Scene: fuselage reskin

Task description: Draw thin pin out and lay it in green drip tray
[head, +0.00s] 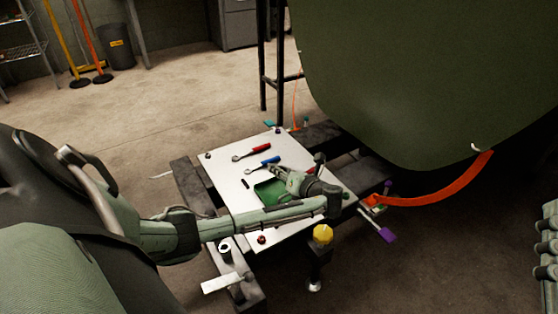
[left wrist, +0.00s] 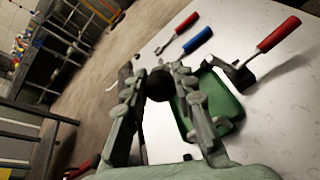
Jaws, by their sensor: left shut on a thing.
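The green drip tray (head: 266,191) lies on the white table top, partly hidden by my left arm. In the left wrist view the green tray (left wrist: 222,103) shows behind and to the right of the fingers. My left gripper (head: 283,173) is at the far side of the tray in the head view. In the left wrist view the gripper (left wrist: 158,82) is shut on a dark rounded thing (left wrist: 160,86) between its fingertips. I cannot tell whether this is the thin pin, and no pin shaft is clear. My right gripper is not in view.
A red-handled tool (head: 260,149) and a blue-handled tool (head: 268,161) lie on the white table top (head: 222,165) beyond the tray. The large green curved panel (head: 430,80) hangs at the right. An orange strip (head: 445,193) and a yellow knob (head: 322,234) are near the table.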

